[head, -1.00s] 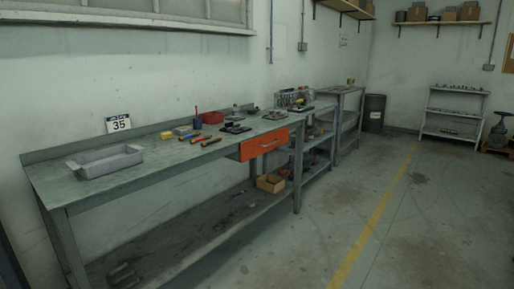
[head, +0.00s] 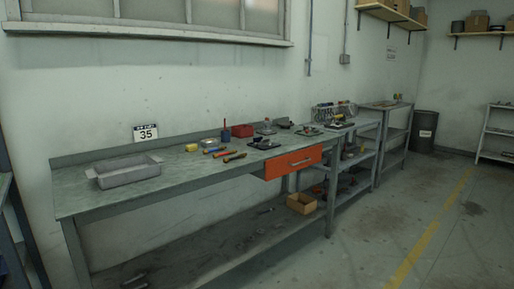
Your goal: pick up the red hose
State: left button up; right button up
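I cannot make out a red hose in the head view. Small red things show on the long grey workbench (head: 160,194): a red box (head: 242,130) near the wall and a red-handled tool (head: 218,150) among several hand tools. Neither looks like a hose. An upright blue and red item (head: 226,132) stands beside the red box. Neither of my grippers is in view.
An orange drawer (head: 292,161) hangs under the bench top. A dark bin (head: 424,131) stands at the back. The floor at the right, with a yellow line (head: 428,236), is clear.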

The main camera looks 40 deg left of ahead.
aim_at(215, 156)
jog(key=u, duration=0.3)
jog(key=i, duration=1.85)
jog(key=u, duration=0.85)
